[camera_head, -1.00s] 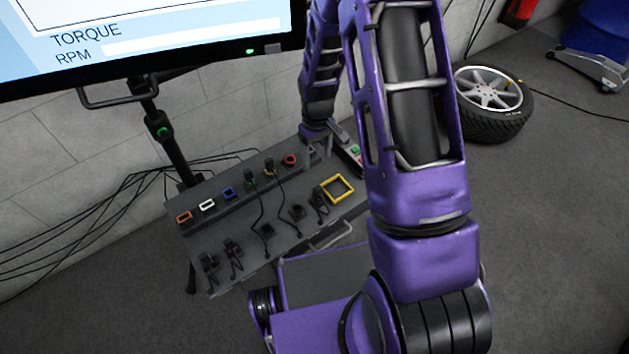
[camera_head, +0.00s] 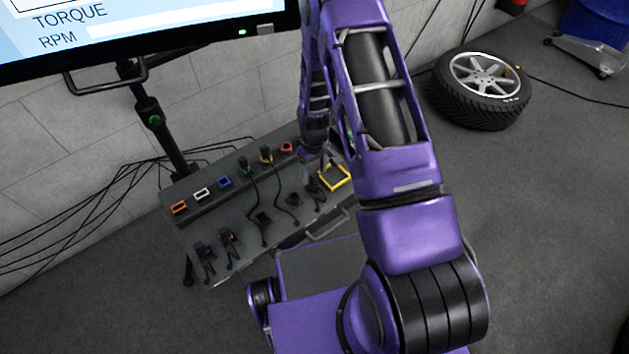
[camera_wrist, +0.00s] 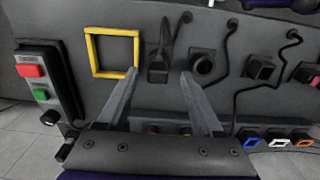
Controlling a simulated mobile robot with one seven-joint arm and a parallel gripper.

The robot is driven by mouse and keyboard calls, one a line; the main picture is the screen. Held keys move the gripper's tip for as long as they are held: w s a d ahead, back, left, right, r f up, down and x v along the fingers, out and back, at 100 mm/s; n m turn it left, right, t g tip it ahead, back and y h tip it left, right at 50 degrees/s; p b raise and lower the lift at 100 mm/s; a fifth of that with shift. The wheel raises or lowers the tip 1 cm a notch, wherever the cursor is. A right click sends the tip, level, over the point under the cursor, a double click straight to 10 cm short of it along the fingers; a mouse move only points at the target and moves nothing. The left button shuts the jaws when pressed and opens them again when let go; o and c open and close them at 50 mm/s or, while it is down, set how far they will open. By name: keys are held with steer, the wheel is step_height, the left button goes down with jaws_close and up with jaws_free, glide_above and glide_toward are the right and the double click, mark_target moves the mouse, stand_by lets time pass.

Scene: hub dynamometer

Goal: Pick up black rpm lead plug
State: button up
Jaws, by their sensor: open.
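A black plug (camera_wrist: 158,66) stands on the grey panel beside the yellow frame in the wrist view; it also shows in the head view (camera_head: 313,188). I cannot read any label marking it as the rpm lead plug. My gripper (camera_wrist: 160,74) is open and empty, its two grey fingers pointing toward this plug, which appears between and just beyond the fingertips. It does not look gripped. In the head view my gripper (camera_head: 316,158) is small and partly hidden by my arm.
A box with red and green buttons (camera_wrist: 40,85) is at far left. Coloured sockets (camera_head: 225,182) line the panel's back. Several other black plugs and cables lie near; a tyre (camera_head: 480,88) rests on the floor.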

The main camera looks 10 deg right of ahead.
mark_target(315, 174)
step_height(315, 174, down, 4)
steer(key=shift+d+r, duration=0.1)
steer(key=shift+r, duration=0.1)
jaws_close()
